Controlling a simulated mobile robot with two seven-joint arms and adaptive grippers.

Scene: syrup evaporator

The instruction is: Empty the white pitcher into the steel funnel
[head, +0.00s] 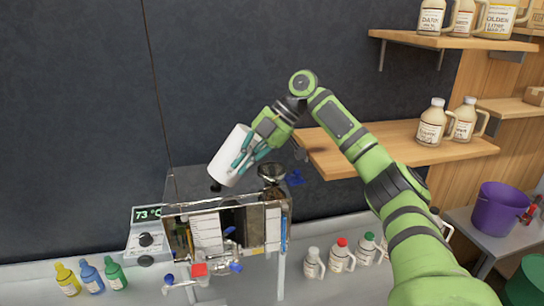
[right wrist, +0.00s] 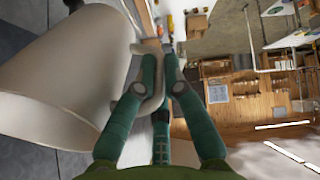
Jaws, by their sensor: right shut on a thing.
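The white pitcher (head: 227,153) is in the air above the evaporator, tilted, with its upper end leaning right in the head view. My right gripper (head: 246,157) is shut on its handle, on the pitcher's right side. In the right wrist view the pitcher (right wrist: 60,85) fills the left side, and the green fingers (right wrist: 160,75) close around its handle. The steel funnel (head: 272,172) stands on the evaporator's right end, to the right of and a little below the pitcher. The pitcher's contents are hidden, and no stream shows. My left gripper is not in view.
The evaporator (head: 208,232) has a display (head: 147,214) reading 73 °C. A blue valve handle (head: 295,179) sits beside the funnel. A wooden shelf (head: 330,155) with jugs juts out at right. Coloured bottles (head: 91,277) and capped jugs (head: 340,256) line the counter.

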